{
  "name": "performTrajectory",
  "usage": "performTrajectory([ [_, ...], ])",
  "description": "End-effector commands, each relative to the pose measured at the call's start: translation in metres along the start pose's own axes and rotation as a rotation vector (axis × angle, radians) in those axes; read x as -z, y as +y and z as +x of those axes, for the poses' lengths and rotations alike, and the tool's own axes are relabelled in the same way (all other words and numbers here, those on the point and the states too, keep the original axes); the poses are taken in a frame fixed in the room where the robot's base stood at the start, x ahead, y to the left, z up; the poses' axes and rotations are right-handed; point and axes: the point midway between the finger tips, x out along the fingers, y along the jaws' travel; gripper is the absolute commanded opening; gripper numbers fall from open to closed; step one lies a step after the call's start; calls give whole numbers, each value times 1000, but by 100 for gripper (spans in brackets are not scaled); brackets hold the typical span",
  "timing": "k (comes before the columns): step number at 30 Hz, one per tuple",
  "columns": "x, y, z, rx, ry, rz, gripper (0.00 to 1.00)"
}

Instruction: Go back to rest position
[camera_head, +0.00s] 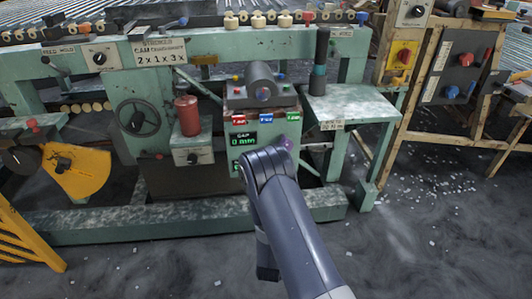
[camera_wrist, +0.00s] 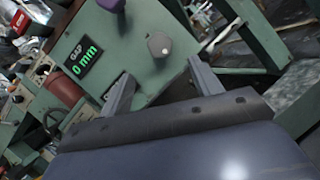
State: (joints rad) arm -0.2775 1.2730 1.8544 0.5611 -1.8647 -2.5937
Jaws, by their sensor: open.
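My gripper (camera_wrist: 159,72) is open and empty in the wrist view, its two fingers spread apart in front of a green machine panel (camera_wrist: 135,50). A grey hexagonal knob (camera_wrist: 159,44) on that panel shows beyond the gap between the fingers. In the head view my grey arm rises from the bottom right of centre toward the green machine (camera_head: 200,70); it hides the gripper. A display (camera_head: 243,140) on the machine's front is partly above and left of the arm; it also shows in the wrist view (camera_wrist: 83,58), reading GAP 0 mm.
A purple knob (camera_wrist: 110,4) is at the wrist view's top edge. Red, blue and green labelled buttons (camera_head: 265,118) sit above the display. A red cylinder (camera_head: 188,116) and handwheel (camera_head: 138,117) are at left, a side shelf (camera_head: 350,106) at right. Open floor (camera_head: 440,240) lies lower right.

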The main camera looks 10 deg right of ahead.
Motion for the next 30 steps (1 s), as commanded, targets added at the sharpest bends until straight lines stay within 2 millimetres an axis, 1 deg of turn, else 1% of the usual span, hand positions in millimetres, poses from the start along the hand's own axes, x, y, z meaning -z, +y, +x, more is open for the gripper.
performTrajectory([
  [5,-1,-1,25,1,-7,2,61],
  [12,0,-2,71,2,-7,1,61],
  [18,-1,-1,99,1,-5,0,61],
  [21,-2,0,105,2,-2,5,61],
  [30,-1,0,104,15,2,31,61],
])
